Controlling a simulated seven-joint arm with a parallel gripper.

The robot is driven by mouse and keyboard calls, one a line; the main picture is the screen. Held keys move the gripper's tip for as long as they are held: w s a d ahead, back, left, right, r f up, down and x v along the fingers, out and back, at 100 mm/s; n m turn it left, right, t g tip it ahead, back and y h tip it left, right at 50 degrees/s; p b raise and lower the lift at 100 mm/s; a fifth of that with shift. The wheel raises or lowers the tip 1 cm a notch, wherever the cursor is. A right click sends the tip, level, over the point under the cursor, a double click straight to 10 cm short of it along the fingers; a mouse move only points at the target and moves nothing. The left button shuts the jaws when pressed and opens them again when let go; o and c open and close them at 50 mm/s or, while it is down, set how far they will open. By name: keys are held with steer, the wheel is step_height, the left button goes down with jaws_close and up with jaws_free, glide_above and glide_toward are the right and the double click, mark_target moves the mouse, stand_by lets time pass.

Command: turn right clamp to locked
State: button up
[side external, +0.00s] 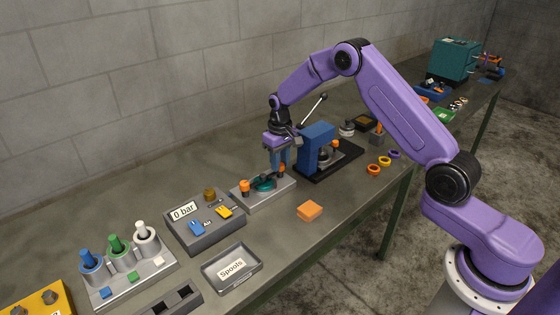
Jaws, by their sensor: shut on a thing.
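A light grey fixture (265,198) stands on the bench with a round teal part (263,184) on it. An orange-topped clamp (245,187) stands at its left end. The right clamp (282,169), also orange, is at the other end, partly hidden by my fingers. My gripper (278,166) points straight down over the right end of the fixture and is shut on the right clamp. The clamp's turn angle is too small to tell.
A blue press (316,148) with a long lever stands close on the right of my gripper. A grey "0 bar" box (205,235) is at the left, with a "Spools" tray (245,276) in front. An orange block (310,211) lies on open bench in front.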

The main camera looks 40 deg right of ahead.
stand_by(0.3)
steer(key=o, duration=1.1)
steer(key=shift+c, duration=0.2)
step_height(320, 180, up, 18)
steer(key=shift+f, duration=0.2)
